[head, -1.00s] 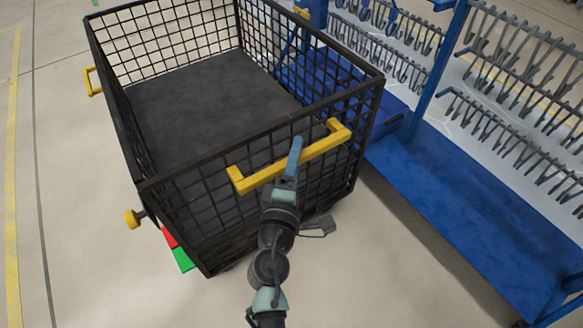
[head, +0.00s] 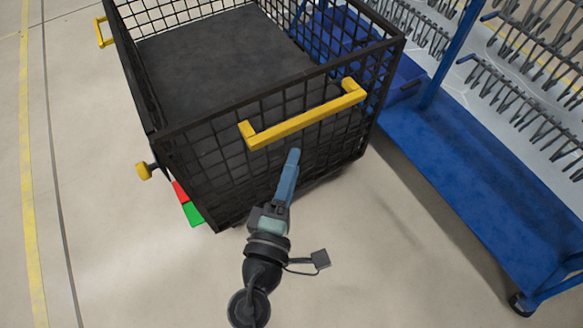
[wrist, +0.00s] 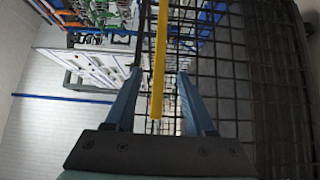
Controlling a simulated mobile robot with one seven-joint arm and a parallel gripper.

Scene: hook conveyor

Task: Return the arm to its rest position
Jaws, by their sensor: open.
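My gripper (head: 293,156) is in front of the near wall of a black mesh cart, just below its yellow handle in the head view. In the wrist view my gripper (wrist: 158,75) shows two blue fingers spread apart with nothing held between them. The yellow handle (head: 302,118) runs across the cart's near side, and it also shows in the wrist view (wrist: 158,60) as an upright bar beyond and between the fingers. The fingers look clear of the handle, though the exact gap is hard to tell. My arm reaches up from the bottom of the head view.
The mesh cart (head: 190,131) has a dark, empty floor. Red and green pedals (head: 193,214) stick out at its lower left corner. A blue rack base (head: 450,170) with rows of grey hooks (head: 520,110) stands at the right. The floor in front is clear.

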